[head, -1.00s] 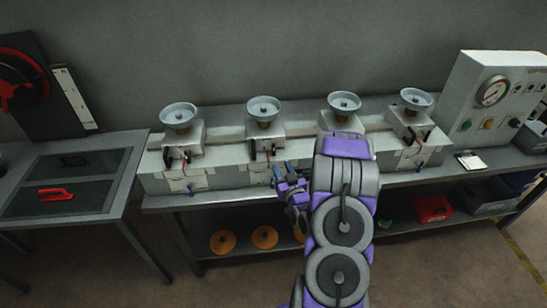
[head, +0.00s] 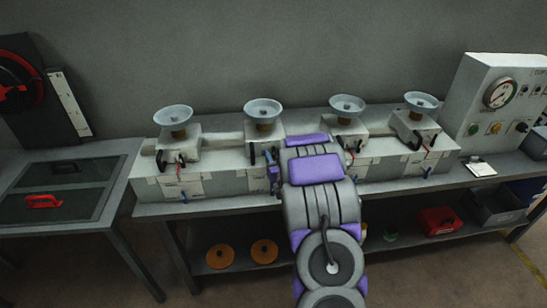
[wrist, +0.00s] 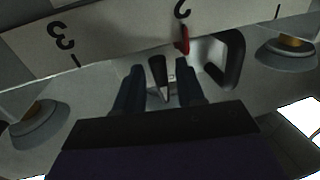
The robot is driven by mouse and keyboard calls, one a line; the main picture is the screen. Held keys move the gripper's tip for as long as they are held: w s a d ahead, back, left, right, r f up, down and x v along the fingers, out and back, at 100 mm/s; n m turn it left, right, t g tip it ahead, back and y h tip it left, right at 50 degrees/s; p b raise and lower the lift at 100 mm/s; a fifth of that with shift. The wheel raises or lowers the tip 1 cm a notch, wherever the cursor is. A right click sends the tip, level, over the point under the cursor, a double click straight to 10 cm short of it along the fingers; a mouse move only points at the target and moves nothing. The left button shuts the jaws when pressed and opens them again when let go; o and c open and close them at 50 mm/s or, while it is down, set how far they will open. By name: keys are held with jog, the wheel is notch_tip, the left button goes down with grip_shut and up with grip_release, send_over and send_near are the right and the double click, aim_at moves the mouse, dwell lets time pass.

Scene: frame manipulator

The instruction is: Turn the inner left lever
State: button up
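The second station from the left (head: 262,132) carries a round dish on a box, with a black handle (head: 252,154) on its front. My arm covers its right side and the lever area below. My gripper (head: 274,177) is at the front of this station, small and partly hidden by my arm. In the wrist view, my gripper (wrist: 160,92) has its two dark fingers apart. A dark tapered lever (wrist: 158,70) shows between them; I cannot tell whether they touch it. A red lever (wrist: 184,40) and a black loop handle (wrist: 226,60) are beside the fingers.
Similar stations stand at the far left (head: 178,140) and to the right (head: 347,130). A gauge panel (head: 490,105) stands at the bench's right end. A table with a red handle (head: 44,201) is at left. Orange discs (head: 220,256) lie on the lower shelf.

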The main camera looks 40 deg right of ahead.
jog(key=shift+w+d, duration=0.15)
jog(key=shift+w, duration=0.3)
grip_shut()
